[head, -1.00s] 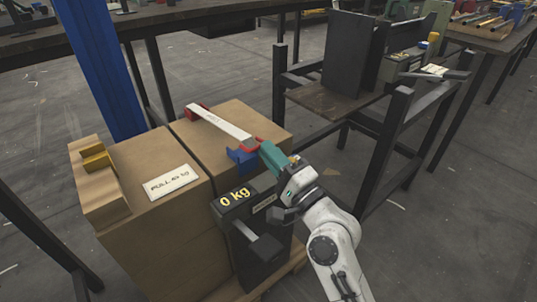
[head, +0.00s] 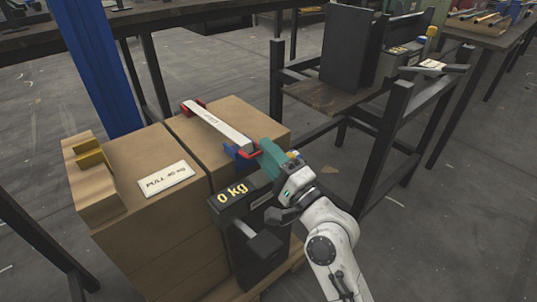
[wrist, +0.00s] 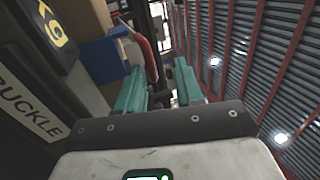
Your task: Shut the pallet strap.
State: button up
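The white strap (head: 215,123) lies across the top of the right cardboard box (head: 190,135), with a red piece (head: 192,105) at its far end. At its near end is a blue buckle part (head: 233,151) with a red lever (head: 252,155). My gripper (head: 263,150) has teal fingers and is at this lever, partly covering it. In the wrist view the fingers (wrist: 160,85) stand apart, with the red lever (wrist: 147,52) between them, nearer the left finger. A gap shows by the right finger. The blue part also shows in the wrist view (wrist: 104,58).
A dark gauge box reading "0 kg" (head: 233,192) stands at the boxes' near side, close to my arm. A card reading "PULL 40 kg" (head: 166,180) lies on the left box. A blue post (head: 100,70) and a dark metal stand (head: 385,120) are nearby.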

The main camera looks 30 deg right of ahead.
jog(key=shift+s, duration=0.1)
jog(key=v, duration=1)
jog(key=shift+s, duration=0.3)
jog(key=shift+f, duration=0.2)
jog(key=s+a+f+n+g, duration=0.1)
jog(key=s+f+n+g, duration=0.2)
jog(key=f+n+g, duration=0.35)
jog(key=s+a+f+n+g, duration=0.1)
jog(key=s+f+n+g, duration=0.25)
jog(key=f, duration=0.55)
jog(key=s+d+f+n+g+h, duration=0.25)
jog(key=s+f+g, duration=0.2)
jog(key=s, duration=0.45)
jog(key=s+d+f+n+g+h, duration=0.2)
jog(key=s+f+n+g, duration=0.15)
jog(key=s+g, duration=0.35)
notch_tip(320, 180, up, 36)
jog(key=t+p, duration=0.1)
jog(key=p, duration=3.6)
jog(key=shift+s, duration=0.3)
